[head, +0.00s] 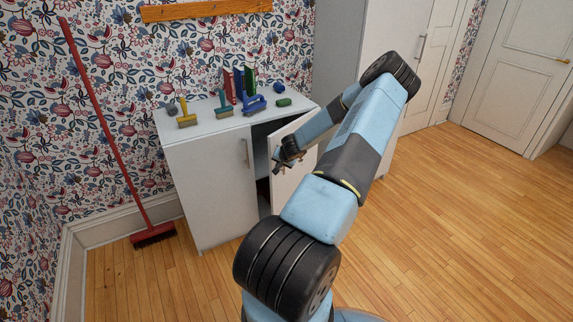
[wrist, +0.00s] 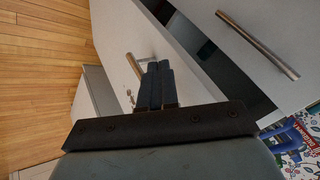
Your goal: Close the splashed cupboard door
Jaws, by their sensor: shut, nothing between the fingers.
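The white cupboard (head: 208,175) stands against the papered wall. My gripper (head: 281,162) is shut and empty in front of the open door. In the wrist view its fingers (wrist: 157,66) are together; I cannot tell whether they touch the door. My arm hides part of the door in the head view.
The left cupboard door, with its handle (head: 246,152), looks closed. Brushes, books (head: 239,84) and small items stand on the cupboard top. A red broom (head: 152,235) leans at the left. A tall white cabinet (head: 340,45) is at the right. The wooden floor in front is clear.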

